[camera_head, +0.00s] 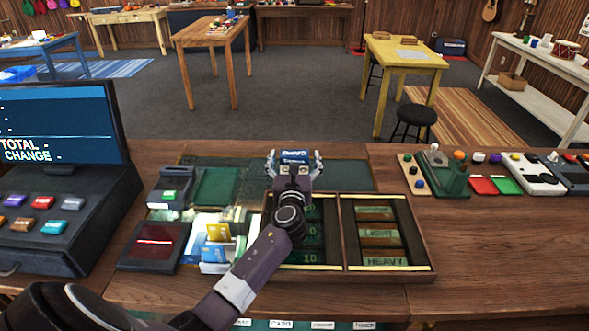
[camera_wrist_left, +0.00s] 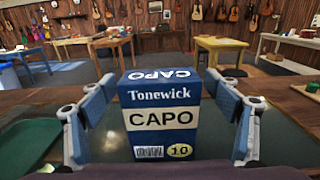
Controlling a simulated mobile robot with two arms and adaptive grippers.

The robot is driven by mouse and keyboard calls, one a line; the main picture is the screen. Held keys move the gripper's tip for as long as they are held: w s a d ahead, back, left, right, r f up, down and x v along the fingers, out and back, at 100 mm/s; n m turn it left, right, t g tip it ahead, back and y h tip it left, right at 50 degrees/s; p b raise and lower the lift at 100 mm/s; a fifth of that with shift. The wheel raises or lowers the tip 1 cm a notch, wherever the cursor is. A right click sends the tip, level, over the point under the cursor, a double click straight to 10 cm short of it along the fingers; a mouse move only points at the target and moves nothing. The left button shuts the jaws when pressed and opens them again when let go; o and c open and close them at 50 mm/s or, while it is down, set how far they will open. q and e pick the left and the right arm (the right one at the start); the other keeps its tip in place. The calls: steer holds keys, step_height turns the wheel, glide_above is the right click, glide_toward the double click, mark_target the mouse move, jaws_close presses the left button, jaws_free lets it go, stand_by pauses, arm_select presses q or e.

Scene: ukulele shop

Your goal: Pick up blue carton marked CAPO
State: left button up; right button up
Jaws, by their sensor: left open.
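The blue carton marked CAPO (camera_wrist_left: 163,118) stands upright between the fingers of my left gripper in the left wrist view, with its label facing the camera. There are visible gaps between the carton and both fingers. In the head view my left gripper (camera_head: 295,166) is open around the carton (camera_head: 293,156), of which only the top part shows above the gripper. The carton stands on a dark green mat (camera_head: 347,175) on the wooden counter. My right gripper is not in view.
A wooden tray (camera_head: 436,275) with compartments marked LIGHT and HEAVY lies in front. A cash register (camera_head: 60,190) stands at the left, with a card reader (camera_head: 170,187) and a red-screened device (camera_head: 154,247) beside it. Pedals and small parts (camera_head: 490,183) line the right. The counter's front right is clear.

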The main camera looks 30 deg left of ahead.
arm_select(q)
steer(key=shift+c, duration=0.4)
steer(key=c, duration=1.3)
steer(key=shift+o, duration=0.2)
steer(key=shift+r, duration=0.1)
